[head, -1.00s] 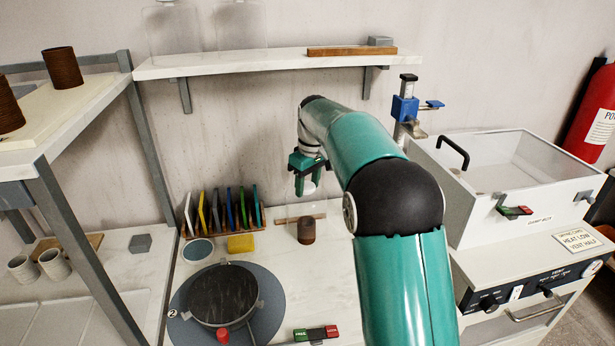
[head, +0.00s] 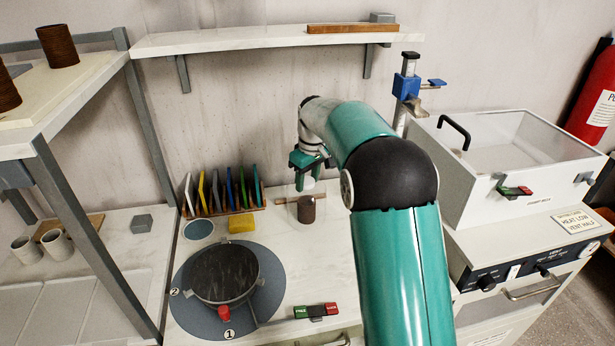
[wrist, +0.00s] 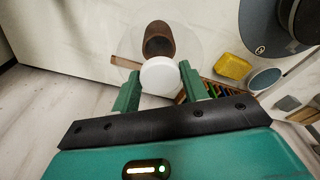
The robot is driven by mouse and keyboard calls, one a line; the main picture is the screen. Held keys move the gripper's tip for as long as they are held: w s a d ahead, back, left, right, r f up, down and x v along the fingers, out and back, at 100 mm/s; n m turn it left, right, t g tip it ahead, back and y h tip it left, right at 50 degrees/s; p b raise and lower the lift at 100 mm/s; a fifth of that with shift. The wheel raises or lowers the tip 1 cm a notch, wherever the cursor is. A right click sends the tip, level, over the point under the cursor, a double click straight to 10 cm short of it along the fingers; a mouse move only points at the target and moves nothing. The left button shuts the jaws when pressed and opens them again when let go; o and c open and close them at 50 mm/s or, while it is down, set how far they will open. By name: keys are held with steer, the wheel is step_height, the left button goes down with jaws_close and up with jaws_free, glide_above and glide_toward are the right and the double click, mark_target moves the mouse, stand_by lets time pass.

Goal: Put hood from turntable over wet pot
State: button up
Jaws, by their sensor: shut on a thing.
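My gripper (head: 305,180) is shut on the white knob (wrist: 160,76) of a clear hood (wrist: 188,45). The brown wet pot (head: 307,209) stands upright on the white bench, just below my gripper. In the wrist view the pot (wrist: 158,40) shows through the clear hood, just beyond the knob. The hood's walls are faint, and I cannot tell whether its lower rim touches the bench. The grey turntable (head: 190,318) lies left of the pot. It carries a dark round vessel (head: 224,272) with a red knob.
A rack of coloured upright plates (head: 222,200), a yellow sponge (head: 241,222) and a blue-topped round dish (head: 199,229) lie left of the pot. A red-and-green switch (head: 316,311) is in front. A white box (head: 515,175) stands right. A wall shelf (head: 250,42) is above.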

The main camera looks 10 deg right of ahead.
steer(key=o, duration=1.4)
steer(key=shift+c, duration=0.2)
steer(key=shift+r, duration=0.15)
